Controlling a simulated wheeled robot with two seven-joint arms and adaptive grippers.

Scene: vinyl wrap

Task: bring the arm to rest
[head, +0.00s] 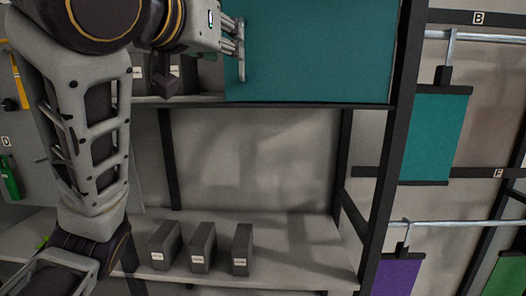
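My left arm comes in from the left and bends at the top. Its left gripper (240,50) is in front of the left edge of a large teal panel (315,50) at the shelf's upper level. The gripper is seen from the side, so the gap between its fingers does not show. I cannot tell whether it touches the panel. My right gripper is not in view.
Dark labelled boxes (201,247) stand on the lower shelf (290,250), with more behind my arm above. A black post (388,140) bounds the shelf. To the right hang a teal banner (434,135) and a purple banner (396,277) on rails.

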